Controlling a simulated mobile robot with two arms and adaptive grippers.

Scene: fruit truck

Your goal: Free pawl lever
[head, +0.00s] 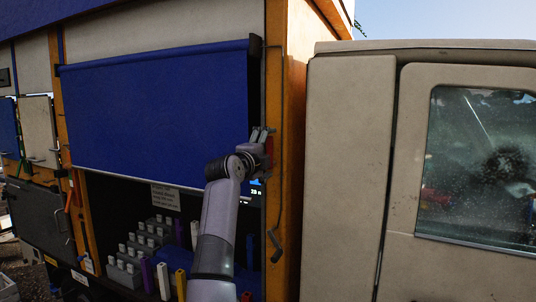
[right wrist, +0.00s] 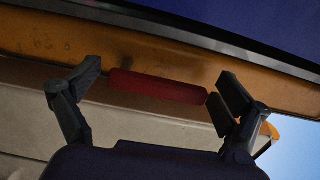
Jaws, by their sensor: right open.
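A red bar-shaped grip (right wrist: 157,87), which looks like the pawl lever's handle, lies in front of an orange post in the right wrist view. My right gripper (right wrist: 160,95) is open, with one dark finger near each end of the red grip. I cannot tell whether the fingers touch it. In the head view my right gripper (head: 262,136) is raised at the right edge of the blue shutter. A small red part (head: 269,150) shows beside it, partly hidden. My left gripper is not in view.
The blue shutter (head: 160,95) is partly down over an opening with grey boxes (head: 128,262) and coloured bottles. A dark crank rod (head: 282,165) hangs on the orange post (head: 294,110), close right of my gripper. The truck cab (head: 350,150) stands farther right.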

